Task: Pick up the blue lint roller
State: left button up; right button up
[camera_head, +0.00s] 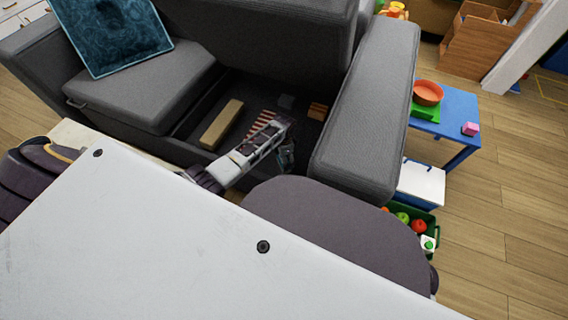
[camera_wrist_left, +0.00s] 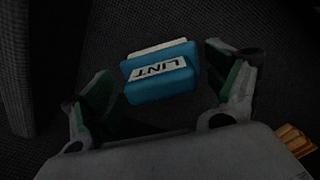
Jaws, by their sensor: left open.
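The blue lint roller (camera_wrist_left: 160,80), a blue block-like piece with a white label reading "LINT", lies on dark fabric in the left wrist view. My left gripper (camera_wrist_left: 158,68) is open, with one finger on each side of the roller. I see no clear grip on it. In the head view my left gripper (camera_head: 287,157) reaches down into the dark open seat bay of the grey sofa (camera_head: 365,110), near its right armrest. I cannot make out the roller there. My right gripper is not in view.
The armrest walls the bay on the right. A blue table (camera_head: 455,108) and a green crate (camera_head: 433,219) stand farther right.

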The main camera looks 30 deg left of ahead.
pick_arm(q)
jog(key=shift+c, duration=0.4)
jog(key=c, duration=1.2)
jog(key=shift+r, duration=0.1)
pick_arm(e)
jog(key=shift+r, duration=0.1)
pick_arm(q)
jog(key=shift+r+p, duration=0.3)
jog(key=shift+r, duration=0.1)
notch_tip(320, 180, up, 7)
jog(key=p, duration=0.3)
jog(key=shift+p, duration=0.35)
jog(key=shift+r+p, duration=0.4)
jog(key=shift+r, duration=0.6)
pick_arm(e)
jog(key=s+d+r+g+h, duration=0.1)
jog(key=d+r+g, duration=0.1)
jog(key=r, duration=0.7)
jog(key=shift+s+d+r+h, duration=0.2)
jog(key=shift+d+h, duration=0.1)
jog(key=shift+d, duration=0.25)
